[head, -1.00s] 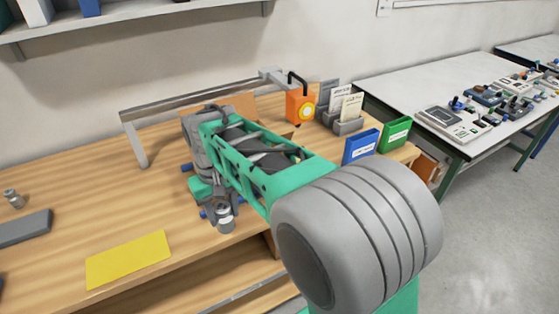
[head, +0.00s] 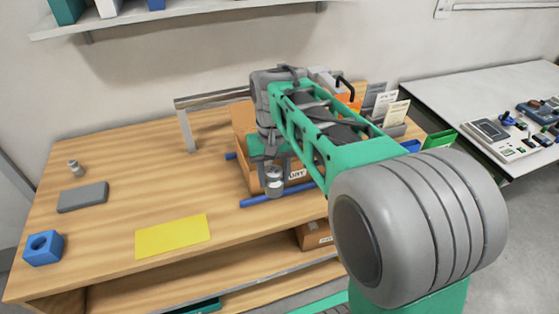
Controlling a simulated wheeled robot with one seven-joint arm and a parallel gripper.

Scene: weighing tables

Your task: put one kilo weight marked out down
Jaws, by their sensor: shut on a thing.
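My gripper (head: 272,177) points down over the table and is shut on a small metal cylinder weight (head: 273,185). The weight hangs upright in front of a brown open box (head: 300,187) and overlaps it in the picture. I cannot tell whether it touches anything below. The box bears a white label, partly hidden by my gripper; I cannot read it whole. My arm hides much of the box. A second small metal weight (head: 76,169) stands at the far left of the wooden table (head: 110,215). No marking on either weight is legible.
A blue bar (head: 258,202) lies before the box. A yellow mat (head: 172,236), a grey block (head: 83,197) and a blue holed block (head: 43,248) are to the left. A grey rail (head: 188,130) and card holders (head: 392,124) stand behind. Bare wood surrounds the mat.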

